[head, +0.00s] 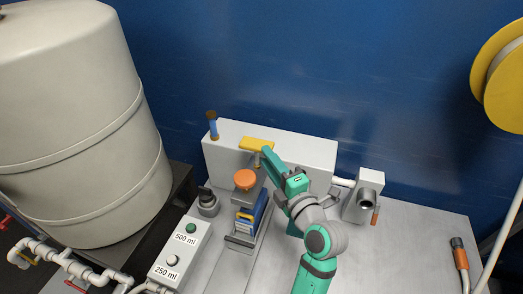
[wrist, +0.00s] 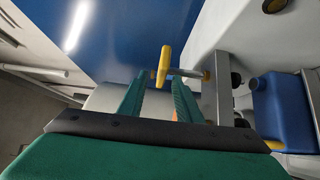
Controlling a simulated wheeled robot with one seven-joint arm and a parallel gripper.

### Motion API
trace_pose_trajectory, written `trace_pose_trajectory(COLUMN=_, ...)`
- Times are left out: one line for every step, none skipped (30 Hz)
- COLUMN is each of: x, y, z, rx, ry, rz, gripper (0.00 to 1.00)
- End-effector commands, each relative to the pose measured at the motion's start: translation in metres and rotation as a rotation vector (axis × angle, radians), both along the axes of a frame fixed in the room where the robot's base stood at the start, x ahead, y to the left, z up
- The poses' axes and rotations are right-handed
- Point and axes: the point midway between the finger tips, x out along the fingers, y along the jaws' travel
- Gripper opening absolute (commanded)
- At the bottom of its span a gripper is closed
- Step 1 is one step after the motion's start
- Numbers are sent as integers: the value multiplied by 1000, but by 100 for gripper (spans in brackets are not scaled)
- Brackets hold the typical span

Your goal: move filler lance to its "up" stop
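The filler lance shows a yellow handle (head: 257,144) in front of the white box at the back wall. In the wrist view the yellow handle (wrist: 163,66) sits on the end of a thin metal rod that runs right to a grey upright. My gripper (head: 267,153) is at the handle's right end in the head view. In the wrist view my gripper (wrist: 157,82) is open, with its two green fingers apart and the handle between or just beyond the tips. Contact cannot be told. The lance's lower part is not clearly visible.
A blue canister (head: 252,212) stands below the handle, near an orange disc (head: 245,179). A button box (head: 179,250) labelled 500 ml and 250 ml is at front left, beside a large tank (head: 80,130). A grey fixture (head: 364,197) stands right. The right bench is mostly clear.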

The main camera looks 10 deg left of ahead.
Motion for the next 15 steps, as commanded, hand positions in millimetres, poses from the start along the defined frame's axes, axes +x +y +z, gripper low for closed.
trace_pose_trajectory(x=-6, y=-5, z=0, rx=1, ry=-1, rz=-2, gripper=31)
trace_pose_trajectory(x=-9, y=-8, z=0, rx=1, ry=-1, rz=-2, gripper=31)
trace_pose_trajectory(x=-13, y=-11, z=0, rx=0, ry=0, rz=-2, gripper=31)
trace_pose_trajectory(x=-15, y=-13, z=0, rx=0, ry=0, rz=-2, gripper=31)
trace_pose_trajectory(x=-17, y=-14, z=0, rx=0, ry=0, rz=-1, gripper=31)
trace_pose_trajectory(x=-19, y=-16, z=0, rx=0, ry=-1, rz=-1, gripper=31)
trace_pose_trajectory(x=-21, y=-16, z=1, rx=0, ry=-2, rz=0, gripper=31)
trace_pose_trajectory(x=-22, y=-17, z=1, rx=0, ry=-2, rz=0, gripper=31)
trace_pose_trajectory(x=-23, y=-18, z=1, rx=0, ry=-2, rz=0, gripper=31)
trace_pose_trajectory(x=-23, y=-18, z=0, rx=0, ry=-1, rz=0, gripper=31)
trace_pose_trajectory(x=-23, y=-18, z=0, rx=0, ry=-1, rz=0, gripper=31)
trace_pose_trajectory(x=-23, y=-19, z=0, rx=0, ry=-1, rz=0, gripper=31)
trace_pose_trajectory(x=-24, y=-19, z=0, rx=0, ry=-1, rz=0, gripper=31)
trace_pose_trajectory(x=-23, y=-19, z=0, rx=0, ry=-1, rz=0, gripper=31)
trace_pose_trajectory(x=-23, y=-19, z=0, rx=0, ry=-1, rz=0, gripper=31)
